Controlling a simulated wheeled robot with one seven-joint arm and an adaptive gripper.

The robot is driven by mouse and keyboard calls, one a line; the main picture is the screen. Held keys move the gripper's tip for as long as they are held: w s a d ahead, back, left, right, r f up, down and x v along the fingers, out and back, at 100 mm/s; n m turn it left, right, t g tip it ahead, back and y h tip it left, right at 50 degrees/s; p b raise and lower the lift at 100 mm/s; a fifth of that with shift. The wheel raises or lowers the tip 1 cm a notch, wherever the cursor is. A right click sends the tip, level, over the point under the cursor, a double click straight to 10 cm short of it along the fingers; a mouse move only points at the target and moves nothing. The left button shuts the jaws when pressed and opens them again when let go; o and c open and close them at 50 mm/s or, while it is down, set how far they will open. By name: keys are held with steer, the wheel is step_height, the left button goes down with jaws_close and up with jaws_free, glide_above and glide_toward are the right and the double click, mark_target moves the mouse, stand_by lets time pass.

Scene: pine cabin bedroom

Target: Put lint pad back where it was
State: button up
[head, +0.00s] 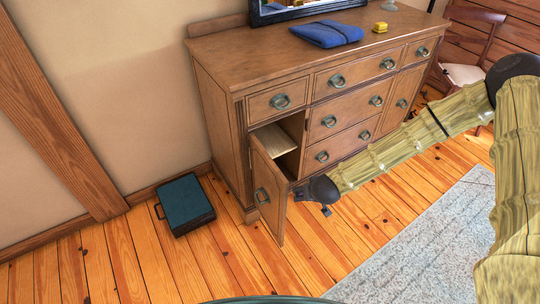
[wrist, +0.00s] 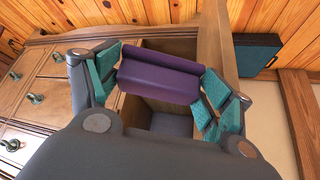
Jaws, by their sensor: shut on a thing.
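My gripper (wrist: 160,80) is shut on a purple, rounded block, which I take to be the lint pad (wrist: 158,84), between its teal finger pads in the wrist view. The pad is held in front of the open cupboard compartment (wrist: 165,122) of the wooden dresser (head: 218,70). In the head view my gripper (head: 318,190) is beside the open cupboard door (head: 268,198); its fingers are mostly hidden and the pad does not show. A pale shelf (head: 273,139) shows inside the compartment. I cannot tell whether the pad touches the dresser.
A blue folded cloth (head: 327,33) and a small yellow item (head: 380,27) lie on the dresser top. A dark teal case (head: 185,203) lies on the floor by the wall. A grey rug (head: 425,255) is at the lower right. The floor before the dresser is otherwise clear.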

steer(key=w+a+f+n+y+b, duration=0.1)
steer(key=w+f+n+b, duration=0.1)
steer(key=w+f+b, duration=0.5)
steer(key=w+a+f+n+y+b, duration=0.1)
steer(key=w+f+b, duration=0.6)
steer(key=w+b, duration=1)
steer(key=a+n+b, duration=0.1)
steer(key=n+b, duration=0.1)
steer(key=b, duration=0.4)
steer(key=shift+w+a+g+y, duration=0.15)
steer(key=shift+w+g+y, duration=0.15)
steer(key=shift+w+g, duration=0.1)
steer(key=shift+f, duration=0.1)
